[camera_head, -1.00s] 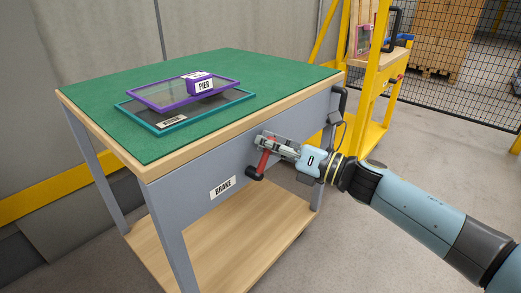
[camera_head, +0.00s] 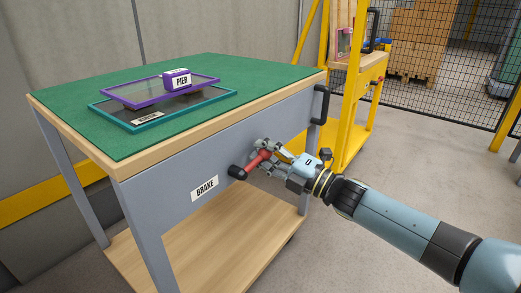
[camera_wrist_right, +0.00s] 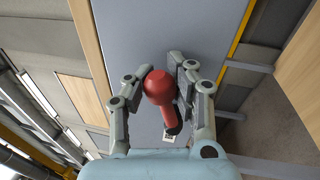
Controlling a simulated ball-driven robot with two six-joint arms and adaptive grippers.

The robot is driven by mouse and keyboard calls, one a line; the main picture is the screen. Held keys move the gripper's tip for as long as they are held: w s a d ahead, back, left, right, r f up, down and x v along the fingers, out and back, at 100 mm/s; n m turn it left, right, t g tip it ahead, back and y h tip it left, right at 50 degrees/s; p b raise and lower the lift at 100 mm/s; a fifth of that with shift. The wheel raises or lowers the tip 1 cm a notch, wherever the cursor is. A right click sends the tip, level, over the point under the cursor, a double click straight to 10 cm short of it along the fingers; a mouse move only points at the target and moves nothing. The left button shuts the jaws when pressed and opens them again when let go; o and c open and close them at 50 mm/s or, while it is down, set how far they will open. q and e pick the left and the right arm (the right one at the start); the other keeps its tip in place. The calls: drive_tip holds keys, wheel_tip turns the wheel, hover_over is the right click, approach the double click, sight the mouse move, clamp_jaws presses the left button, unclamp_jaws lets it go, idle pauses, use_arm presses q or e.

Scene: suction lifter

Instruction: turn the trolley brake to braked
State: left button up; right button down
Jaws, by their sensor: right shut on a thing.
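The trolley (camera_head: 60,125) has a green top and a grey side panel with a BRAKE label (camera_head: 205,188). The red brake lever (camera_head: 257,160) with its black end grip (camera_head: 238,172) is on that panel, right of the label, slanting down to the left. My right gripper (camera_head: 262,155) is shut on the red part of the lever near its hub. In the right wrist view, the lever's round red end (camera_wrist_right: 158,87) lies between the two fingers, and its black grip points away below. My left gripper is not in view.
A purple-framed tray (camera_head: 130,98) with a purple PIER block (camera_head: 178,80) lies over a teal-framed panel (camera_head: 110,117) on the green top. A black handle (camera_head: 321,104) is at the panel's right end. A yellow frame (camera_head: 350,90) stands behind. Floor at right is clear.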

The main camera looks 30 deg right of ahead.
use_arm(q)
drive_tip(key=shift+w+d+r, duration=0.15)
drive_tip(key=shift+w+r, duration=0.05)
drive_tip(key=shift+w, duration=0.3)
use_arm(e)
drive_tip(key=shift+s+d+f+m+h, duration=0.1)
drive_tip(key=shift+f+m+h, duration=0.05)
drive_tip(key=shift+f+m, duration=0.3)
drive_tip(key=shift+s+d+f+m+h, duration=0.1)
drive_tip(key=shift+f+m+h, duration=0.05)
drive_tip(key=shift+f+m, duration=0.25)
drive_tip(key=c, duration=1.3)
unclamp_jaws()
drive_tip(key=shift+s+d+r, duration=0.1)
drive_tip(key=shift+s+d, duration=0.05)
drive_tip(key=shift+d, duration=0.05)
drive_tip(key=shift+o, duration=1.3)
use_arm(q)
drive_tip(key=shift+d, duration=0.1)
use_arm(e)
drive_tip(key=shift+o, duration=0.2)
drive_tip(key=shift+a+r, duration=0.1)
drive_tip(key=shift+r, duration=0.05)
drive_tip(key=v, duration=1.1)
drive_tip(key=shift+s+f, duration=0.2)
drive_tip(key=shift+s, duration=0.1)
